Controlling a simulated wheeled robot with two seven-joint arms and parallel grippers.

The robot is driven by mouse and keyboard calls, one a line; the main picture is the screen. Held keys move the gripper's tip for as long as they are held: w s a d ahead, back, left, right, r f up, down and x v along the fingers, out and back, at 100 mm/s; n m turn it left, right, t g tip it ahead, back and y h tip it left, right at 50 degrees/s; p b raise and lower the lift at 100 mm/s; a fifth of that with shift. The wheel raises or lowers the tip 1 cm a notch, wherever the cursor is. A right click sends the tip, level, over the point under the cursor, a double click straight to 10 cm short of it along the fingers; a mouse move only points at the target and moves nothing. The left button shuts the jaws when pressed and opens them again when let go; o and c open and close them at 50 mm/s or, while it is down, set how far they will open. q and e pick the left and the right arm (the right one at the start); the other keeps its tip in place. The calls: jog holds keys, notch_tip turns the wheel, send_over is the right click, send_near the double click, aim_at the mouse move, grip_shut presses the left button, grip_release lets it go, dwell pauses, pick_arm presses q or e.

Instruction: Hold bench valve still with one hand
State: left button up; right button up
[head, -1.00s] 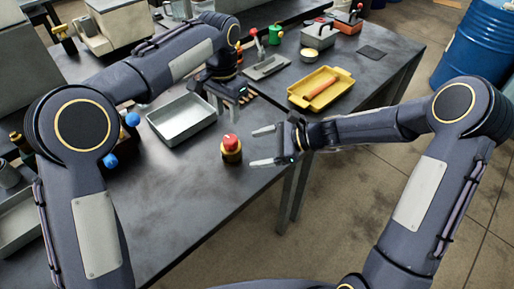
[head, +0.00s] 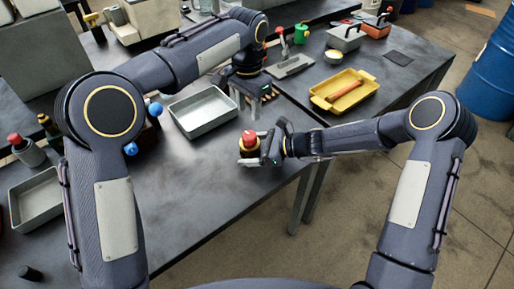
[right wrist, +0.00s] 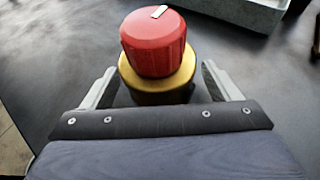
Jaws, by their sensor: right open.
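The bench valve, with a red ribbed knob (head: 249,138) on a brass body, stands upright on the dark bench near its front edge. In the right wrist view the red knob (right wrist: 155,45) has a pale mark on top, and the brass body (right wrist: 160,90) shows below it. My right gripper (head: 252,149) is open, with one finger on each side of the valve. In the right wrist view, gaps show between the fingers and the brass body. My left gripper (head: 247,102) points down over the bench behind the valve, its fingers apart with nothing seen between them.
A grey metal tray (head: 205,130) lies left of the valve. A yellow tray (head: 345,101) with an orange-brown rod lies at the right. Small bottles and another tray (head: 14,208) are at the far left. A blue barrel (head: 494,75) stands beyond the bench. Bare bench lies in front.

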jog(key=c, duration=1.4)
